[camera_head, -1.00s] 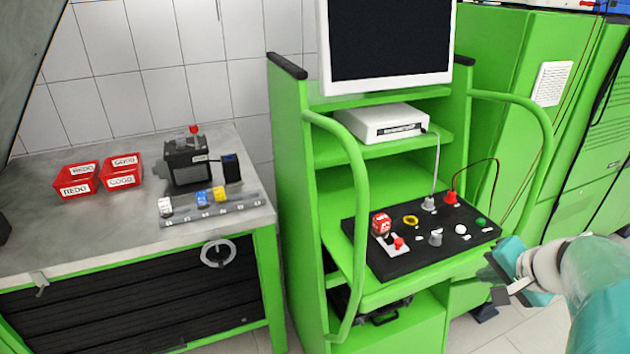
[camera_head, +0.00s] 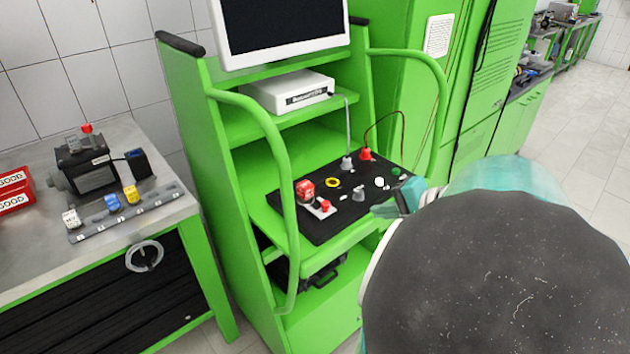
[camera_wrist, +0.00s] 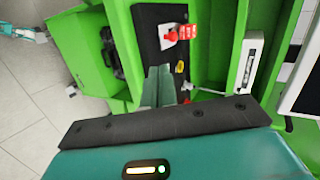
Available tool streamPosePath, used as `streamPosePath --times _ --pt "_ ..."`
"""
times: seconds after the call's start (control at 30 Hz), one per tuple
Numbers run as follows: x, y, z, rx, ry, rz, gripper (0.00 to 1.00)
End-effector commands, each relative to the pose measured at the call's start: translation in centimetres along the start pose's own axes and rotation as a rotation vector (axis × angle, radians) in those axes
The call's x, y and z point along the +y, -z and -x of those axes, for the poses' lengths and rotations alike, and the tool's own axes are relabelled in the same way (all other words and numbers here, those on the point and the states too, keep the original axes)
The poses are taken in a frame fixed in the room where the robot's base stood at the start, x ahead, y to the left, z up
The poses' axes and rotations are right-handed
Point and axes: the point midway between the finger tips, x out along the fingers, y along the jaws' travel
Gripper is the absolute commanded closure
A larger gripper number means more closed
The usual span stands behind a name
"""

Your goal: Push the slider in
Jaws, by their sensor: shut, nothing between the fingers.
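The black control panel (camera_head: 318,228) lies on the green cart's shelf. At its left front is a white plate (camera_head: 316,213) with a red knob (camera_head: 325,204), which looks like the slider; I cannot tell how far in it sits. In the wrist view the red knob (camera_wrist: 170,37) and plate (camera_wrist: 165,44) are beyond the fingertips. My gripper (camera_wrist: 158,70) is shut and empty, its fingers together and pointing toward the panel, apart from the knob. In the head view the gripper (camera_head: 385,210) is at the panel's right front edge, partly hidden by my arm.
A red block (camera_head: 305,190), a yellow ring (camera_head: 333,183), a grey knob (camera_head: 358,193) and plugs with cables stand on the panel. Green curved handrails (camera_head: 283,190) flank the shelf. A monitor (camera_head: 285,30) is above. A workbench (camera_head: 150,225) stands at the left.

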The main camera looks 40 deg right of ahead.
Motion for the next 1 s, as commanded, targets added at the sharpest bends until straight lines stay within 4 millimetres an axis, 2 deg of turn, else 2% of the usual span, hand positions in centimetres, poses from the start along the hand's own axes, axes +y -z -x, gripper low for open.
streamPosePath --times 0.43,0.53,0.73,1.0 --pt "-0.1 -0.4 -9.0 -0.007 -0.002 0.0 1.0" --pt "-1.0 -0.4 -10.5 -0.005 -0.001 0.003 1.0" --pt "-2.0 -0.4 -12.1 -0.004 -0.001 0.002 1.0" --pt "-2.1 -0.4 -12.3 -0.003 -0.001 0.002 1.0"
